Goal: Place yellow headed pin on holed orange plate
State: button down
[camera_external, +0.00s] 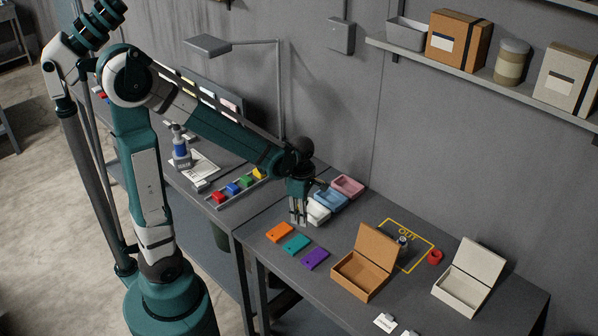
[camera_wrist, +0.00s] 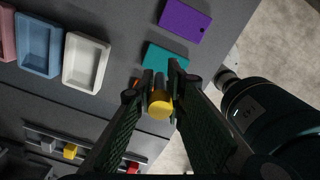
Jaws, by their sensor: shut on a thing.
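My gripper (camera_wrist: 160,88) is shut on the yellow-headed pin (camera_wrist: 160,106), whose round yellow head shows between the fingers in the wrist view. The pin's lower part is hidden. In the external view my gripper (camera_external: 298,220) points down just behind the row of plates, and the pin cannot be made out there. The orange plate (camera_external: 279,232) lies flat on the table at the left end of the row. In the wrist view it is mostly hidden behind the fingers. Whether the pin touches anything cannot be told.
A teal plate (camera_external: 295,244) and a purple plate (camera_external: 314,259) lie beside the orange one. White (camera_wrist: 86,62), blue (camera_wrist: 40,46) and pink (camera_external: 347,186) trays stand close by. An open brown box (camera_external: 360,270) and a pale box (camera_external: 468,280) stand to the right.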

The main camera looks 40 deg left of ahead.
jog(key=n, duration=0.2)
send_over(280, 231)
jog(key=shift+r+p, duration=0.25)
jog(key=shift+p, duration=0.05)
jog(key=shift+f+b, duration=0.3)
jog(key=shift+f, duration=2.65)
jog(key=shift+f, duration=0.1)
jog(key=shift+f, duration=2)
jog(key=shift+f+b, duration=0.2)
jog(key=shift+b, duration=0.25)
jog(key=c, duration=2.4)
grip_release()
jog(key=shift+r, duration=0.1)
jog(key=shift+o, duration=0.2)
jog(key=shift+r, duration=0.2)
